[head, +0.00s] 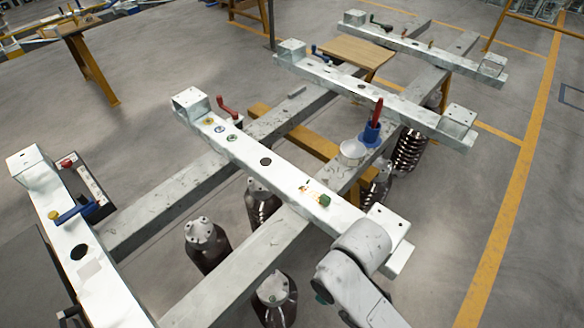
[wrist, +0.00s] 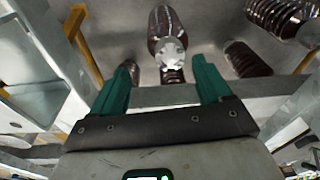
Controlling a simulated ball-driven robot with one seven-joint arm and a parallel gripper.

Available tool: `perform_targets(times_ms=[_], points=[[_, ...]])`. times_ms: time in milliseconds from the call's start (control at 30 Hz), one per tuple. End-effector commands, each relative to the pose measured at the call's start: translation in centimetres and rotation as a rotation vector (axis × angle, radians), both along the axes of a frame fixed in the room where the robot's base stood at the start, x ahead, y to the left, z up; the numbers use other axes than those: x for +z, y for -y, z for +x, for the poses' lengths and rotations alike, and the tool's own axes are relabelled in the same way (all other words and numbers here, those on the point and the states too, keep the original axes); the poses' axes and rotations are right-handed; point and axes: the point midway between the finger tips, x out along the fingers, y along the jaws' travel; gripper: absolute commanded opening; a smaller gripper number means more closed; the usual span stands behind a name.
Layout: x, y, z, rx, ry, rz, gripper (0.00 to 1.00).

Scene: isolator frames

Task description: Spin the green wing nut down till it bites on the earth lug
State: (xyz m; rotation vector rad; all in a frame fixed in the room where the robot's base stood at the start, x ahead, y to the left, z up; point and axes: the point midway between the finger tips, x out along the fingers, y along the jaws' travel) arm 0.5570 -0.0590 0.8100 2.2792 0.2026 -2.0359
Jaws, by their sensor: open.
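A small green piece (head: 324,200), likely the green wing nut, sits on top of the near white beam (head: 285,179), toward its right end. A pale patch with brown marks (head: 308,192) lies just left of it; I cannot tell whether this is the earth lug. My gripper (wrist: 164,66) is open, with two green fingers apart and nothing between them. Neither the wing nut nor the lug can be made out in the wrist view. In the head view my arm is at the lower right, close to the beam's end, and the gripper's fingers do not show.
Brown ribbed insulators (wrist: 166,40) stand below the beams.

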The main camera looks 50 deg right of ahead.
Motion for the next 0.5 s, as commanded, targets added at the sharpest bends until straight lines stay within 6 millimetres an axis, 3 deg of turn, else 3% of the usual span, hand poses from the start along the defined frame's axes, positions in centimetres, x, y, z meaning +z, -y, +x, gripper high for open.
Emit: perform_targets(times_ms=[233, 367, 500], points=[[1.6, -3.4, 9.4, 0.580, 0.138, 0.052, 0.78], [3.1, -3.7, 13.8, 0.910, 0.216, 0.023, 0.78], [5.0, -2.7, 18.0, 1.268, 0.278, -0.043, 0.78]])
